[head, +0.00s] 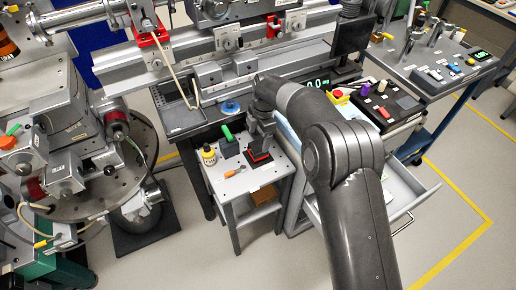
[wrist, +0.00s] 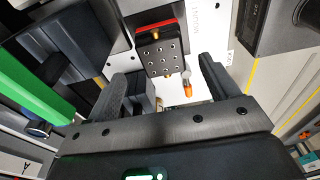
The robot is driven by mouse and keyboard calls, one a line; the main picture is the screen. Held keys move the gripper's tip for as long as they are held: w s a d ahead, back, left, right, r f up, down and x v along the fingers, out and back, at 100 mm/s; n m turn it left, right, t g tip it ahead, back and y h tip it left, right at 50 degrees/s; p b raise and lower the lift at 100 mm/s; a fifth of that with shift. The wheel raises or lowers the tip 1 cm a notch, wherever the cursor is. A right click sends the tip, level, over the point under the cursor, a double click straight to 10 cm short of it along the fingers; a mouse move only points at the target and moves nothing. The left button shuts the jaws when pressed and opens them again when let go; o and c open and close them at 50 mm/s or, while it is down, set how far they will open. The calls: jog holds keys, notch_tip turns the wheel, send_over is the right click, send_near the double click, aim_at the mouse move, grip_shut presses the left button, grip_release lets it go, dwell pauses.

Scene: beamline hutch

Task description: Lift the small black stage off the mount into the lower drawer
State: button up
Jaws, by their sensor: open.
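The small black stage (wrist: 160,58) shows in the wrist view as a dark plate with a grid of holes, with a red strip and a brass screw at its far edge. In the head view the stage (head: 258,157) sits on a white-topped stand, with red around it; how it meets its mount is hard to see. My gripper (head: 260,140) is just above and behind it. In the wrist view my gripper (wrist: 164,78) is open, its fingers apart on either side of the stage's near end, holding nothing. An open drawer (head: 408,190) extends from the cabinet at right; its inside is partly hidden by my arm.
The rail assembly (head: 225,70) crosses behind. Open floor (head: 450,170) lies to the right.

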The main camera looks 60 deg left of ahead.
aim_at(258, 145)
jog(key=f, duration=0.4)
jog(key=shift+s+d+f, duration=0.15)
jog(key=shift+s+f, duration=0.1)
jog(key=shift+f, duration=0.15)
jog(key=shift+c, duration=0.2)
jog(key=shift+r, duration=0.1)
jog(key=c, duration=1.2)
